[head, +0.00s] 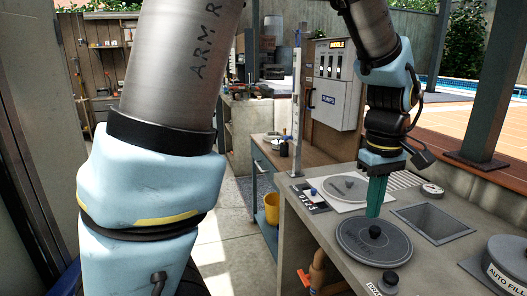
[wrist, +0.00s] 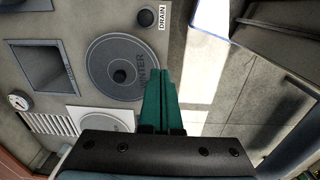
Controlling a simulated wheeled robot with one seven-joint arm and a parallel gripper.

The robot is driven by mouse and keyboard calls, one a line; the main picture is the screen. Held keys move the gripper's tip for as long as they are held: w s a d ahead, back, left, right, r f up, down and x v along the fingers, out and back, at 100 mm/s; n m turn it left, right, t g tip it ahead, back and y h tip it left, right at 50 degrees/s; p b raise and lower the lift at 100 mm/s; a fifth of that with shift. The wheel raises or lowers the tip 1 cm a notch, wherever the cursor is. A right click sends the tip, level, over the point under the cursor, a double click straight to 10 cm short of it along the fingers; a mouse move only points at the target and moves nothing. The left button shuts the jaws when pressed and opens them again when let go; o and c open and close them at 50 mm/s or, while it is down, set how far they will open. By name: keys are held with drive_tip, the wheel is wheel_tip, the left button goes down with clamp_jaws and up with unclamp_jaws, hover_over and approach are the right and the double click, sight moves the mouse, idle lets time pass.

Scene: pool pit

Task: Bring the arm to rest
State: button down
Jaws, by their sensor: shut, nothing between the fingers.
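My gripper (head: 375,196) points down over the counter, with its green fingers together and nothing between them. In the head view its tips show just above the far edge of a round grey lid (head: 374,243) with a black knob; whether they touch it I cannot tell. In the wrist view the closed fingers (wrist: 161,80) extend past the right side of the same lid (wrist: 112,68), which is marked WINTER. My arm fills the left of the head view and comes down from the top right to the gripper.
A square opening (head: 432,222), another round lid (head: 344,188) on a pale plate, and an AUTO FILL lid (head: 509,262) are on the counter (head: 311,210). A small gauge (head: 431,190) is at its back. A yellow bucket (head: 271,208) stands left of it. A PUMPS cabinet (head: 337,85) is behind.

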drive_tip(key=w+a+f+m, duration=0.1)
drive_tip(key=w+a, duration=0.3)
drive_tip(key=a, duration=0.4)
drive_tip(key=w+a+f+m, duration=0.1)
drive_tip(key=w+a+f, duration=0.15)
drive_tip(key=a, duration=0.65)
drive_tip(key=a+f+m+t, duration=0.1)
drive_tip(key=a, duration=1.3)
drive_tip(key=shift+s+f+m, duration=0.3)
drive_tip(key=shift+s, duration=0.15)
drive_tip(key=shift+w, duration=0.1)
